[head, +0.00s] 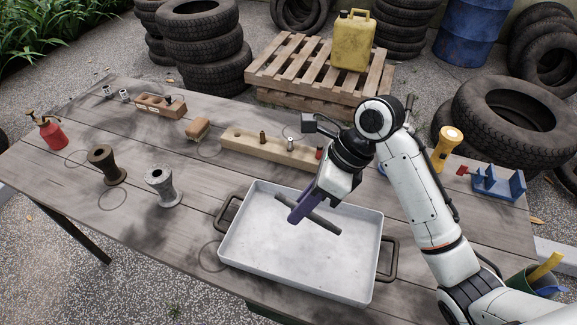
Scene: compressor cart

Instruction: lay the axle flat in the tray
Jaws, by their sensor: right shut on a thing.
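The axle (322,223) is a dark grey rod over the white tray (252,262), slanting down to the right in the picture. My right gripper (299,211), with purple fingers, is shut on the axle near its upper left end, which the fingers partly hide. The gripper reaches in over the tray from its back right side. I cannot tell whether the axle touches the tray floor or hangs just above it. The tray is otherwise empty and has dark handles at both ends. My left gripper is not in view.
A wooden block with pegs (245,143) lies behind the tray. Two spools, a grey one (161,187) and a brown one (106,166), stand to the left. A yellow flashlight (446,148) and a blue holder (498,185) stand at right. The table's front left is clear.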

